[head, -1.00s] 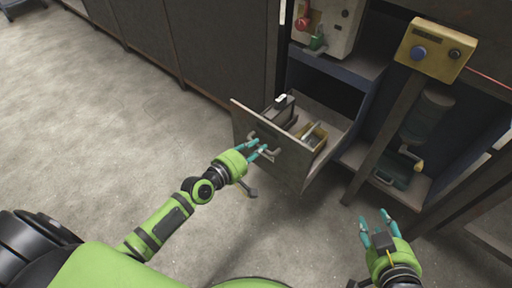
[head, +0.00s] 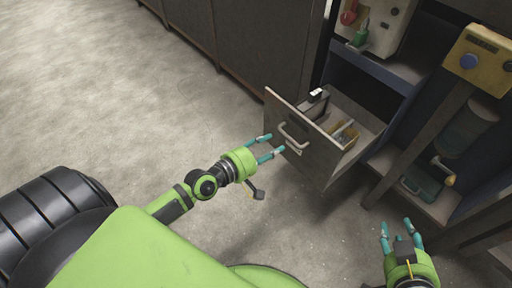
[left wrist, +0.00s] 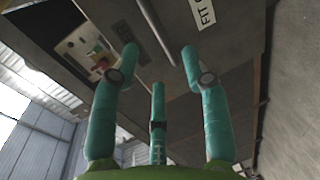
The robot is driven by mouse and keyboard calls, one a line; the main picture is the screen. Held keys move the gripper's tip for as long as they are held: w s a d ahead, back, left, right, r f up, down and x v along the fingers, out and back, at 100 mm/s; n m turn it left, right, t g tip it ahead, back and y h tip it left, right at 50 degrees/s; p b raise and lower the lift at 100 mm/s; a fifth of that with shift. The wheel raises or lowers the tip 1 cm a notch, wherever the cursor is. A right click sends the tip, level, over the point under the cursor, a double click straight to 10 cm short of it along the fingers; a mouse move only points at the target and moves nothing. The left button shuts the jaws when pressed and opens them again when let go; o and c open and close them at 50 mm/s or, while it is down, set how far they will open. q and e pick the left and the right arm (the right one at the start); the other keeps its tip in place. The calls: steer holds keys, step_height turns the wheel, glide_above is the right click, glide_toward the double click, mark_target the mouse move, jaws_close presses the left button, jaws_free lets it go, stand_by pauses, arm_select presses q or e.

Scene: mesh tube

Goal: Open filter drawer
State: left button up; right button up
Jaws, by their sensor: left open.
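The filter drawer (head: 310,152) stands pulled out of the cabinet, and its inside shows from above. Its front carries a pale bar handle (head: 292,134) and a small white label. My left gripper (head: 272,144) is open in front of the drawer front, close to the handle but not around it. My right gripper (head: 398,230) is at the lower right, fingers apart, empty and clear of the cabinet.
Inside the drawer are a dark box (head: 313,106) and a yellowish part (head: 346,135). A yellow button box (head: 478,62) on a post stands right of the drawer. A green case (head: 422,187) lies on the low shelf. Floor (head: 150,100) on the left is clear.

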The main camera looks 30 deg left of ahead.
arm_select(q)
steer(key=v, duration=0.5)
steer(key=shift+s+a+r, duration=0.1)
steer(key=shift+s+a, duration=0.05)
steer(key=shift+s, duration=0.2)
